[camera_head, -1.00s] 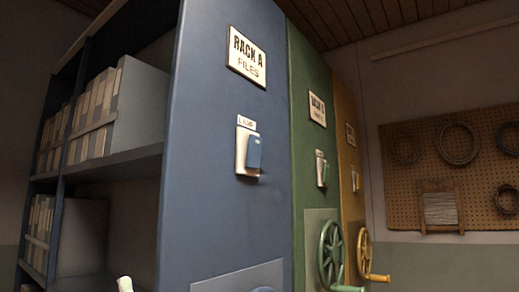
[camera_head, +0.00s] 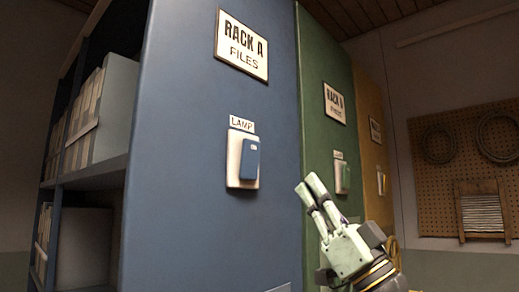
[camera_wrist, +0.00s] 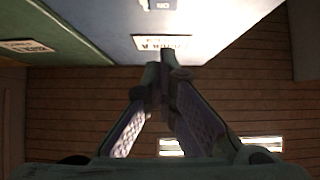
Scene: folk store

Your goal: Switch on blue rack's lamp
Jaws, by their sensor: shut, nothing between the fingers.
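The blue rack (camera_head: 200,215) fills the middle of the head view, with a "RACK A FILES" sign (camera_head: 242,46) high on its end panel. Below the sign is a "LAMP" label over the lamp switch (camera_head: 250,158), a blue rocker on a pale plate. My gripper (camera_head: 310,187) is shut and empty, pointing up and left, to the right of the switch and apart from it in the picture. In the wrist view my gripper (camera_wrist: 161,75) shows closed fingertips below the rack's sign (camera_wrist: 162,42), with the switch (camera_wrist: 160,4) cut off at the top edge.
A green rack (camera_head: 325,135) and a yellow rack (camera_head: 372,160) stand to the right, each with its own sign and switch. A pegboard (camera_head: 450,190) with coils hangs on the right wall. Open shelves with files (camera_head: 85,125) lie left of the blue panel.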

